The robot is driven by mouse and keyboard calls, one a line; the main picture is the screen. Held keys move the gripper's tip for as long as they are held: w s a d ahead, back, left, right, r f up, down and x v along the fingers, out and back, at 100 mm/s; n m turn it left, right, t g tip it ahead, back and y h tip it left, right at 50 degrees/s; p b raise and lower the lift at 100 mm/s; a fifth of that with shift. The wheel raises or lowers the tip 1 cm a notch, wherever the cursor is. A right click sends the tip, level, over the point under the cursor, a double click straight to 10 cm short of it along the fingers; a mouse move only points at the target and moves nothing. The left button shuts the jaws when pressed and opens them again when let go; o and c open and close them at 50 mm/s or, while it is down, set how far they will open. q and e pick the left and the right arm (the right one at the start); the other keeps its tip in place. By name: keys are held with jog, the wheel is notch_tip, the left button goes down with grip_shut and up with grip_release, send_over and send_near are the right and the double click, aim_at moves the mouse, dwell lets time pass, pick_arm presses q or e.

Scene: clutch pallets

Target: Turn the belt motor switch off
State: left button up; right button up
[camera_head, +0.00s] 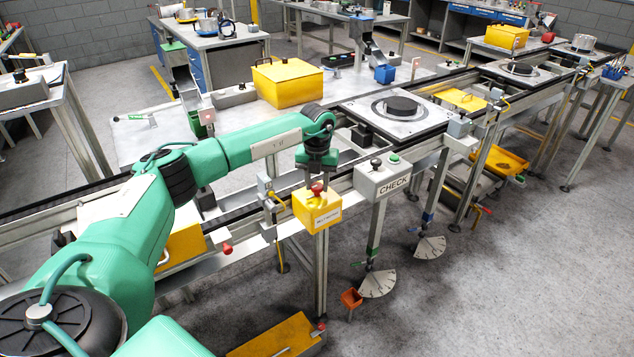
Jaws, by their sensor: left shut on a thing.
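The belt motor switch is a yellow box (317,211) with a white label on its front, mounted at the near edge of the conveyor. A red knob (317,187) stands on its top. My left gripper (317,186) reaches down from above and is shut on the red knob. The fingers hide part of the knob, so its exact turn position cannot be made out. My right gripper is not in view.
A grey CHECK box (385,180) with a black knob and a green button is close on the right. A pallet with a black disc (402,107) sits on the conveyor behind. A yellow case (288,82) stands farther back. Open floor lies at front right.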

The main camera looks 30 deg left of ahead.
aim_at(317, 185)
pick_arm(q)
jog(key=shift+w+r, duration=0.1)
jog(key=shift+r, duration=0.05)
jog(key=o, duration=1)
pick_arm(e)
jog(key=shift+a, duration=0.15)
pick_arm(q)
notch_tip(317, 185, up, 14)
jog(key=b, duration=0.3)
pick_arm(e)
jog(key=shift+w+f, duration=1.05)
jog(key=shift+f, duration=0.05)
pick_arm(q)
jog(key=shift+f, duration=0.2)
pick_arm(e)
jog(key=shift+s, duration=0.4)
